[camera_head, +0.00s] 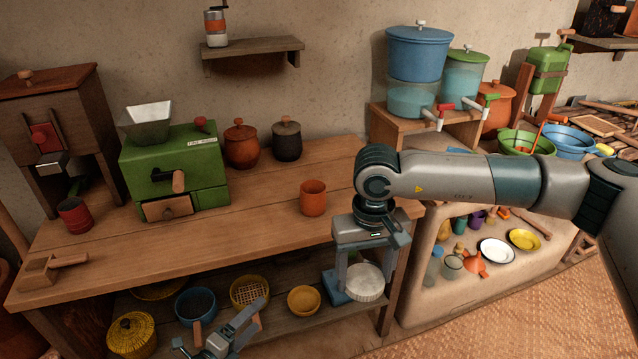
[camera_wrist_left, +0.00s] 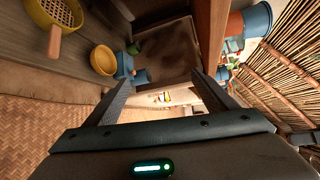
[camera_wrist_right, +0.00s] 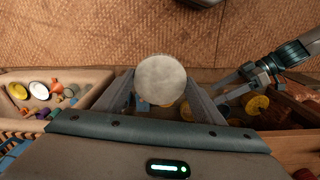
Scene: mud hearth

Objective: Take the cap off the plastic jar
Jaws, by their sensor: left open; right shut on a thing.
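A white round lid-like piece with a ribbed side (camera_head: 365,283) sits between the fingers of my right gripper (camera_head: 362,266), at the right end of the bench. In the right wrist view its pale disc face (camera_wrist_right: 160,80) fills the gap between the fingers, and the right gripper is shut on it. It looks like the plastic jar's cap; whether a jar body is beneath it I cannot tell. My left gripper (camera_head: 222,326) is open and empty, low in front of the lower shelf; it also shows in the right wrist view (camera_wrist_right: 218,90).
The wooden bench (camera_head: 260,235) carries a green mill (camera_head: 205,150), an orange cup (camera_head: 313,198) and lidded pots. Bowls, including a small yellow one (camera_head: 304,300), and a blue object (camera_head: 334,287) stand on the lower shelf. The woven floor (camera_head: 520,310) is clear at right.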

